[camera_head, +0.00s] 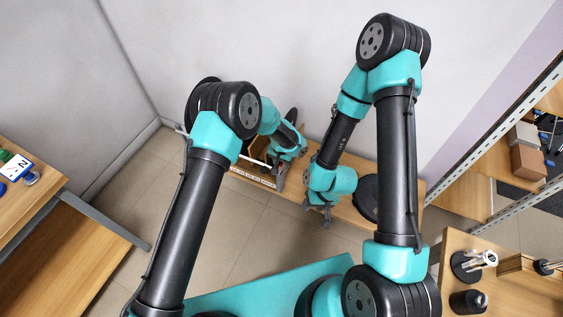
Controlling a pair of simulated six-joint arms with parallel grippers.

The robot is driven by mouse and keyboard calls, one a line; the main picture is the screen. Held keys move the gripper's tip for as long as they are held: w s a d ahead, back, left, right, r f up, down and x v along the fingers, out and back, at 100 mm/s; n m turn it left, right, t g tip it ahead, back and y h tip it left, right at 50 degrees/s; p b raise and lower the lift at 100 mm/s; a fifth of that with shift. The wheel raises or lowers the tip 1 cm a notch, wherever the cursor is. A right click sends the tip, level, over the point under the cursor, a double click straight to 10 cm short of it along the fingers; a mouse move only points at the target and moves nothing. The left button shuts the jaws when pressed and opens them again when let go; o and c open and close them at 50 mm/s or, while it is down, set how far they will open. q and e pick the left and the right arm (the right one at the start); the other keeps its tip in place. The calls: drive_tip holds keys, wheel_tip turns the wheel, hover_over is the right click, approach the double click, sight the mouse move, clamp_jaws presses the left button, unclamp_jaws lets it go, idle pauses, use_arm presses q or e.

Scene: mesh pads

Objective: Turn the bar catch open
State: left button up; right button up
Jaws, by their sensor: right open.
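A low wooden unit (252,182) with a pale front edge stands against the back wall, partly hidden behind my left arm. I cannot make out the bar catch clearly. My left gripper (280,176) is at the right end of this unit, pointing down, close to a dark upright part there. Its jaws are too small and covered to read, and I cannot tell whether it touches anything. My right gripper (318,214) is open and empty, pointing down in front of the long wooden bench, to the right of and lower in the picture than the left one.
The long wooden bench (346,211) runs along the back wall, with a black round object (368,196) on it. A shelf rack (500,175) and a table (515,290) with metal parts stand right. A wooden desk (28,205) stands left. Tiled floor is clear between.

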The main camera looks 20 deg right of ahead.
use_arm(q)
drive_tip(key=shift+f, duration=0.15)
drive_tip(key=shift+c, duration=0.3)
clamp_jaws()
